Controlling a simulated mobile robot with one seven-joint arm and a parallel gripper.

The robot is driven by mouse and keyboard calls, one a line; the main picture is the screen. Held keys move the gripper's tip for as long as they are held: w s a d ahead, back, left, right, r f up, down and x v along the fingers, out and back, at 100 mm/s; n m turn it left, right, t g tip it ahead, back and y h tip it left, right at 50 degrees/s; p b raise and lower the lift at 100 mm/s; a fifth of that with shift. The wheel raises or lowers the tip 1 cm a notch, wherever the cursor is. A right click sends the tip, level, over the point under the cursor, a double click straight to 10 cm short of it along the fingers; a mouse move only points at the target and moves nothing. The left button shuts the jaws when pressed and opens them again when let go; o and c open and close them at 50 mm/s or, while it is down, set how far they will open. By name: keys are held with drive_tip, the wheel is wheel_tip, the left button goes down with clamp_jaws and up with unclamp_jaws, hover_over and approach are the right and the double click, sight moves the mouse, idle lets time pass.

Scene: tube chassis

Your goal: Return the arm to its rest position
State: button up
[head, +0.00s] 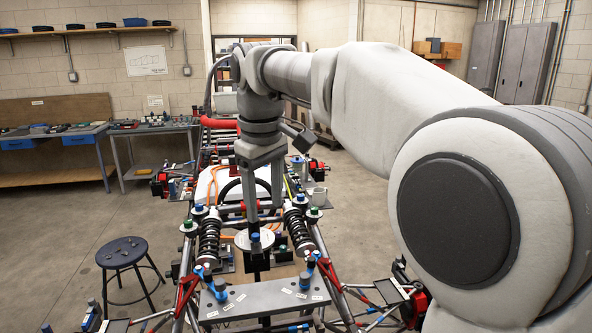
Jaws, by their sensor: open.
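My arm reaches from the right side of the head view across the top, and bends down at the wrist. My gripper (264,208) points down over the tube chassis (330,262), above its front part.
Two dark coil shocks (209,240) flank the gripper area. A grey plate (265,299) with blue-topped posts lies nearer. A dark stool (122,252) and workbenches (52,134) are left. Floor at right is partly clear.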

drive_tip(key=s+d+f+m+t+b, duration=0.25)
drive_tip(key=s+d+m, duration=0.25)
drive_tip(key=s+d, duration=0.6)
drive_tip(key=s+d+f+m+t+b, duration=0.1)
drive_tip(key=s+d+f+m, duration=0.4)
drive_tip(key=s+d+f, duration=0.4)
wheel_tip(320, 180, down, 4)
drive_tip(key=shift+s+d+r, duration=0.15)
drive_tip(key=shift+s+r, duration=0.05)
drive_tip(key=shift+s, duration=0.9)
